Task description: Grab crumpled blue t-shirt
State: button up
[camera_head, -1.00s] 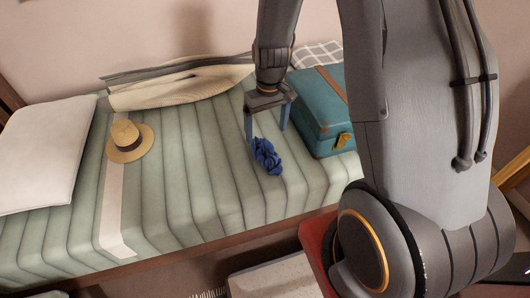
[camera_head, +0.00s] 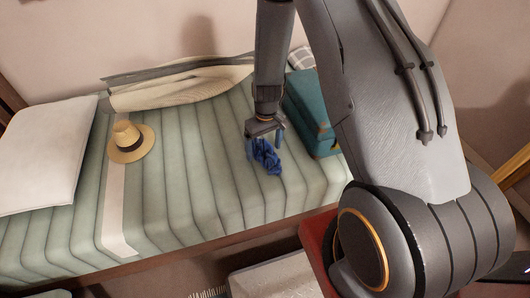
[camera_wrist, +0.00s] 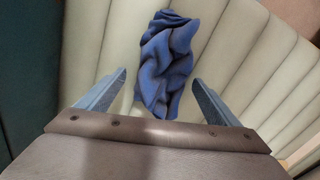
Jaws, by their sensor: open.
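The crumpled blue t-shirt (camera_head: 266,156) lies bunched on the pale green ribbed mattress (camera_head: 205,180), near its front edge. It also shows in the wrist view (camera_wrist: 167,62), long and folded, ahead of the fingers and roughly centred between them. My gripper (camera_head: 265,142) is right above and behind the t-shirt in the head view, pointing down. In the wrist view my gripper (camera_wrist: 160,92) has its two blue fingers wide apart, one on each side of the shirt's near end. I cannot tell whether either finger touches the cloth.
A straw hat (camera_head: 130,142), a white pillow (camera_head: 45,150) and a rolled beige item (camera_head: 180,87) lie farther left and back. The mattress between hat and shirt is clear.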

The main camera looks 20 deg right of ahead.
jog(key=shift+f, duration=0.5)
jog(key=c, duration=1.2)
